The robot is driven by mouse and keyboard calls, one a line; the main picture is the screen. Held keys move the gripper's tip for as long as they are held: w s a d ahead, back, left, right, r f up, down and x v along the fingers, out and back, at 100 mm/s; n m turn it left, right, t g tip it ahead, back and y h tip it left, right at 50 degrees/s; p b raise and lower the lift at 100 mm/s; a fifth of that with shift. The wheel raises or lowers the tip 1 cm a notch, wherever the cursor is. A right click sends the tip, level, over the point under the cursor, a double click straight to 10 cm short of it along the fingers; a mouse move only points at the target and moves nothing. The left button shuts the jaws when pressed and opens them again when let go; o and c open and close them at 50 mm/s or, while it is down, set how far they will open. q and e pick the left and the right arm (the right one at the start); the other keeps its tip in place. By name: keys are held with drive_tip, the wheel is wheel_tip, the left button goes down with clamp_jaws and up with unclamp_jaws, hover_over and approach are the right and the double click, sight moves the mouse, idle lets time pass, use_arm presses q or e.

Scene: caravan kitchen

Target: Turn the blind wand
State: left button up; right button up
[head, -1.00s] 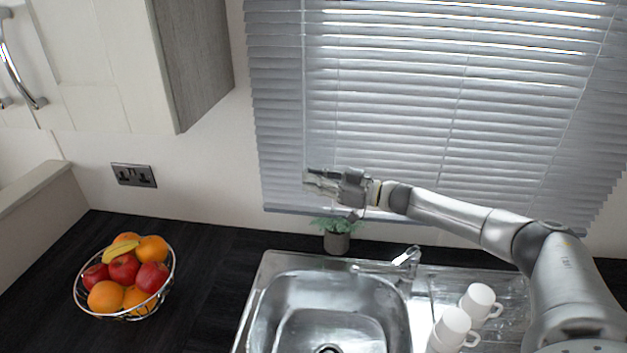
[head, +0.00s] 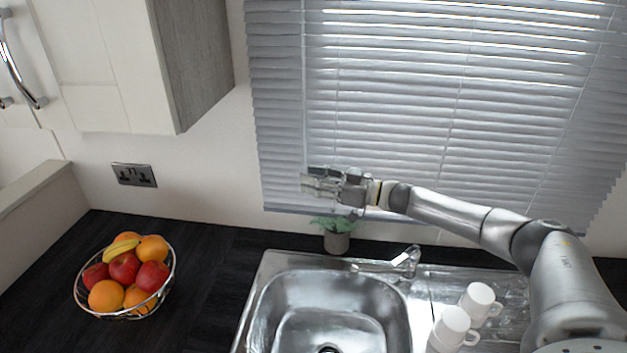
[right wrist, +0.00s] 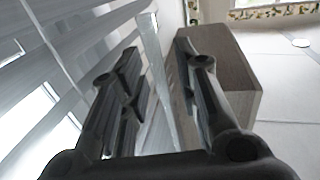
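The grey slatted blind (head: 450,90) covers the window behind the sink. A thin vertical line near its left side, which looks like the wand (head: 304,70), runs down towards my right gripper (head: 306,182). That gripper points left in front of the lower left of the blind. In the right wrist view, the two dark fingers of the right gripper (right wrist: 158,75) stand apart with the blind (right wrist: 50,80) to their left. A pale upright strip shows between them; I cannot tell whether it is the wand or the blind's edge. My left gripper is out of view.
A potted plant (head: 337,240) stands below the right gripper, behind the sink (head: 262,300) and beside the tap (head: 405,262). White cups (head: 455,326) stand on the drainer. A fruit basket (head: 168,288) is at left. A wall cupboard (head: 195,60) hangs left of the blind.

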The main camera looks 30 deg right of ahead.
drive_tip(key=v, duration=0.8)
